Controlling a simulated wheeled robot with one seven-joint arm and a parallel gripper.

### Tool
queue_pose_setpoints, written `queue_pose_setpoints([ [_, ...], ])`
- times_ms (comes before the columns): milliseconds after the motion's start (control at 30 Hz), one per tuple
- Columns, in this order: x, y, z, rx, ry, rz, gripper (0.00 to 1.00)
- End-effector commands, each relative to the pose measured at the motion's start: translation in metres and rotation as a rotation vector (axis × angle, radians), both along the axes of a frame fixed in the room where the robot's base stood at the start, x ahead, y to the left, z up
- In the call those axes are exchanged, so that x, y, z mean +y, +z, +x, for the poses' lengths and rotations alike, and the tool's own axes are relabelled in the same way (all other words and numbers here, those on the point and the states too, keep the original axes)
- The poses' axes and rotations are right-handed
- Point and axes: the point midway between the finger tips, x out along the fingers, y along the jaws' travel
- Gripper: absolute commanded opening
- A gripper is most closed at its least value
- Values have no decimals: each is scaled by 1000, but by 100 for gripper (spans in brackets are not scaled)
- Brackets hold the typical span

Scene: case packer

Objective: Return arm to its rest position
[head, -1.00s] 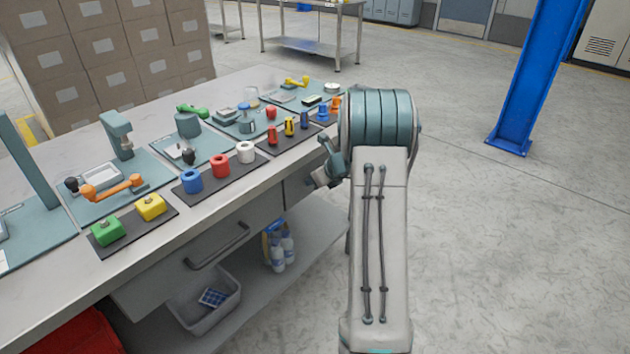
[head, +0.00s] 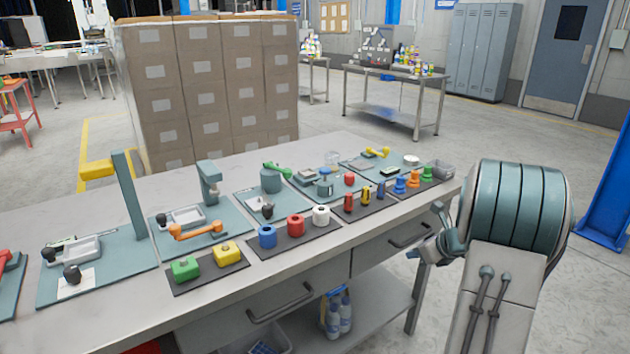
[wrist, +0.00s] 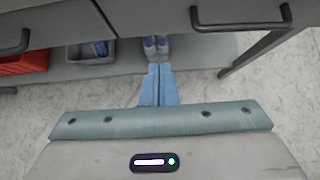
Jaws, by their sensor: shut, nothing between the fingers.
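My gripper (wrist: 158,84) shows in the wrist view as two blue fingers lying together, with nothing between them. It points toward the space under the workbench, apart from the drawers and shelf. In the head view my gripper is partly seen at the right, in front of the bench's right end, with much of it hidden behind my arm. My arm is folded at the right side of the head view, clear of the workbench (head: 330,262).
The bench top holds coloured blocks, cylinders and small fixtures on mats. Drawer handles (wrist: 240,18) stick out at its front. White bottles (wrist: 156,47), a grey bin (wrist: 90,52) and a red bin (wrist: 25,64) sit below. Stacked cartons (head: 205,85) stand behind. Open floor lies right.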

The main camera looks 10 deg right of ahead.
Motion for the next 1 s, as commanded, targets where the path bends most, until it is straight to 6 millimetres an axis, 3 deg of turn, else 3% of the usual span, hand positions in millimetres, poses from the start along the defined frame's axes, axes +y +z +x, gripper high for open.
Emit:
queue_pose_setpoints([
  [133,29,25,-6,-8,129,-74,0],
  [267,85,65,-26,-30,407,-237,0],
  [400,147,106,-65,-67,781,-452,0],
  [600,211,151,-132,-137,1313,-754,0],
  [800,244,184,-202,-212,1838,-1050,0],
  [1000,250,201,-250,-255,2237,-1276,0],
])
